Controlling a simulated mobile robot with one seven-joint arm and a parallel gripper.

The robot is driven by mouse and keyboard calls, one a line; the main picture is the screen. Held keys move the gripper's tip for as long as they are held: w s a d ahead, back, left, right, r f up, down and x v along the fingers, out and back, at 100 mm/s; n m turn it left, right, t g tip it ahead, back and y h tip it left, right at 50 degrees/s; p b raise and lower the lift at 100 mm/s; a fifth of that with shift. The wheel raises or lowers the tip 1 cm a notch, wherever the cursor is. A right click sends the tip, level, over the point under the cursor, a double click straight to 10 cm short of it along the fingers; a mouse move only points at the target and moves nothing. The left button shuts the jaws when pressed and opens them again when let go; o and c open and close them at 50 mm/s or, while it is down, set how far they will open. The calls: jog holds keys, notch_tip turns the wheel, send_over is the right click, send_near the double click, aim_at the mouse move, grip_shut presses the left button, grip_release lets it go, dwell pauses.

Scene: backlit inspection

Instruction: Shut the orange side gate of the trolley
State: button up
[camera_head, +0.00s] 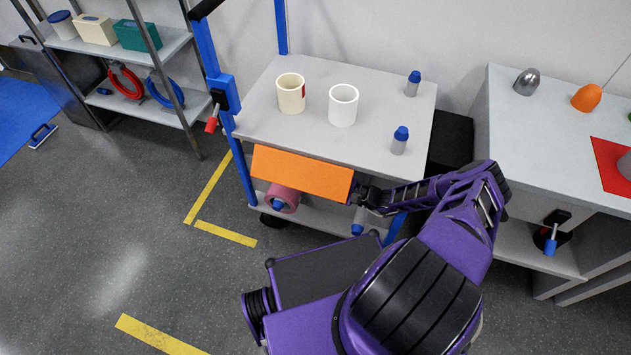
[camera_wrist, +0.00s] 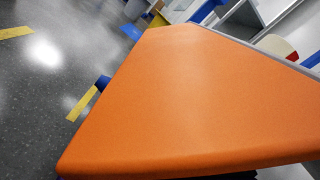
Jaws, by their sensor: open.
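The trolley (camera_head: 262,103) stands in the middle of the head view, with a grey top and blue posts. Its orange side gate (camera_head: 300,175) lies along the near edge of the top and reaches down and outward from it; I cannot tell its exact angle. In the wrist view the gate (camera_wrist: 180,100) fills most of the picture, with a grey edge along its upper right side. My gripper (camera_head: 364,197) is open at the gate's right end, very close to it. I cannot tell whether they touch. The fingertips are small and partly hidden.
A pink roll (camera_head: 283,198) sits below the gate. A grey bench (camera_head: 556,135) is close on the right. Open floor (camera_head: 110,235) lies on the left.

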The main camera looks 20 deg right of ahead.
jog(key=shift+w+a, duration=0.1)
jog(key=shift+c, duration=0.3)
grip_shut()
jog(key=shift+f, duration=0.1)
dwell(1.1)
